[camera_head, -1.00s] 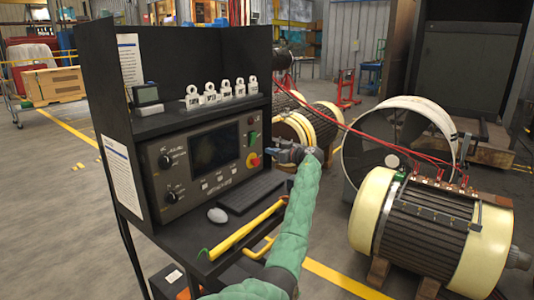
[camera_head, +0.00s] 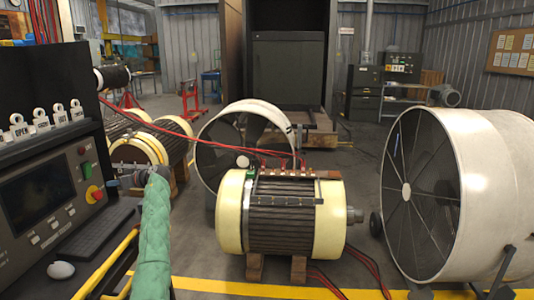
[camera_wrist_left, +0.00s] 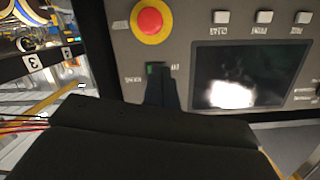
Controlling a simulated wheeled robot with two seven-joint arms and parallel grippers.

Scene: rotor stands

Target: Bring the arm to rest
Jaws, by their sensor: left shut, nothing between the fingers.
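My left gripper (camera_head: 116,172) is at the end of my green-sleeved left arm (camera_head: 154,240), which rises from the bottom of the head view. It is beside the right edge of the dark control console (camera_head: 35,212). In the left wrist view its dark fingers (camera_wrist_left: 160,88) are shut and empty. They are in front of the panel, over or just below a small green-lit switch (camera_wrist_left: 153,69). I cannot tell whether they touch it. A red button on a yellow ring (camera_wrist_left: 151,20) is near them. My right gripper is not in view.
A keyboard (camera_head: 97,234) and a mouse (camera_head: 61,270) lie on the console shelf, with a yellow bar (camera_head: 106,265) along its edge. A cream-ended motor (camera_head: 282,218) stands to the right, with red cables behind. A large fan (camera_head: 475,190) stands far right.

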